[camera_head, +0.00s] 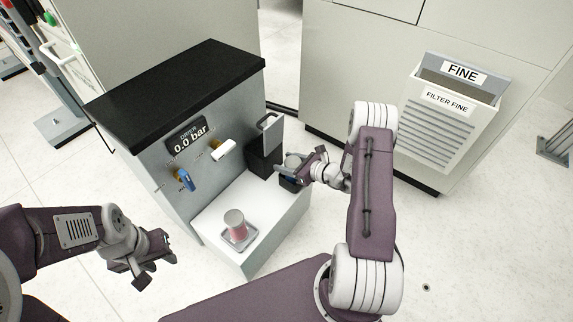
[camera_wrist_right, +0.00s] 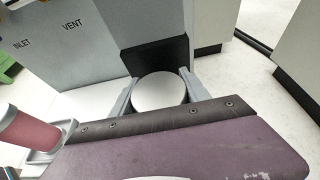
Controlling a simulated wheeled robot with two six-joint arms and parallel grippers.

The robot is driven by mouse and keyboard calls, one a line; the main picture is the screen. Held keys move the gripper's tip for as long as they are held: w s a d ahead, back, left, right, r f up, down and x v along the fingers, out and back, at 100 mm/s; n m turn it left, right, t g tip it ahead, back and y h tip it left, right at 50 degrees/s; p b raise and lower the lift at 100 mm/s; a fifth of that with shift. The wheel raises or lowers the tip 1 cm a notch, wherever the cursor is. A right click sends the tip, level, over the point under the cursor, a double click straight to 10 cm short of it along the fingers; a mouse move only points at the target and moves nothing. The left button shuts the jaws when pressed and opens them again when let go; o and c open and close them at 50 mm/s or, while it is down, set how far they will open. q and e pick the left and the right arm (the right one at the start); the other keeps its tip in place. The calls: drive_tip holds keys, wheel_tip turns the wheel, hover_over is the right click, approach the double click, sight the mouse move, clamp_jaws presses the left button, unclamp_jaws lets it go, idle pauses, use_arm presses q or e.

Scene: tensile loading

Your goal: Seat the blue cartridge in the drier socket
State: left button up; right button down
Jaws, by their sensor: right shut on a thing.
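My right gripper (camera_head: 281,174) is shut on a cartridge with a round pale cap (camera_head: 292,160). The cap (camera_wrist_right: 160,91) sits between the two fingers (camera_wrist_right: 158,80) in the right wrist view. The cartridge's body is mostly hidden, dark where it shows, so I cannot confirm its blue. The black drier socket (camera_head: 258,164) is just left of the held cartridge in the head view and just beyond it in the wrist view (camera_wrist_right: 155,56). I cannot tell whether they touch. My left gripper (camera_head: 146,273) is empty and appears open, left of the drier.
A red cartridge (camera_head: 236,226) stands in a square holder on the white ledge (camera_head: 213,219). The drier panel has a blue valve handle (camera_head: 187,180), a white one (camera_head: 223,150) and a 0.0 bar display (camera_head: 189,138). A grey handle (camera_head: 270,134) rises above the socket. A FINE filter bin (camera_head: 445,120) hangs right.

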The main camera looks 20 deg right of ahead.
drive_tip(key=shift+f, duration=0.1)
drive_tip(key=c, duration=0.6)
unclamp_jaws()
drive_tip(key=shift+o, duration=0.2)
